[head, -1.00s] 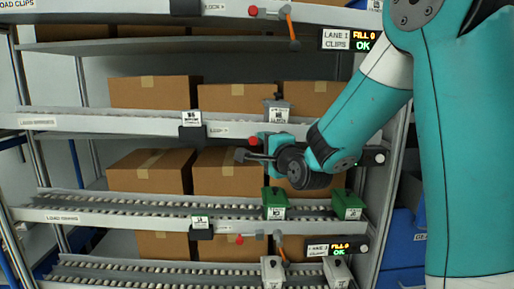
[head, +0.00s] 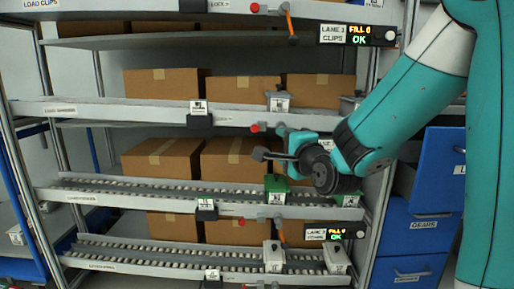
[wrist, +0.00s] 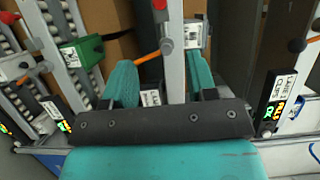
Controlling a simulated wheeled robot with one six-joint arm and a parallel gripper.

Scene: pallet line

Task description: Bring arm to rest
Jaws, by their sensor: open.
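My arm is teal and reaches from the right side of the head view to the front of the rack. My gripper (head: 262,154) is in front of the rack between the second and third shelves, above a green bin (head: 277,187). In the wrist view, its two teal fingers (wrist: 162,75) stand well apart. A shelf rail and a grey bin (wrist: 193,35) show beyond and between them, and nothing is visibly held. The green bin also shows at the left of the wrist view (wrist: 82,53).
The flow rack (head: 130,108) holds several brown cartons (head: 165,85) on roller lanes. Grey bins (head: 274,256) stand on the lower lane. A lit lane display (head: 358,35) sits at upper right. Blue drawers (head: 415,225) stand right of the rack, near my arm.

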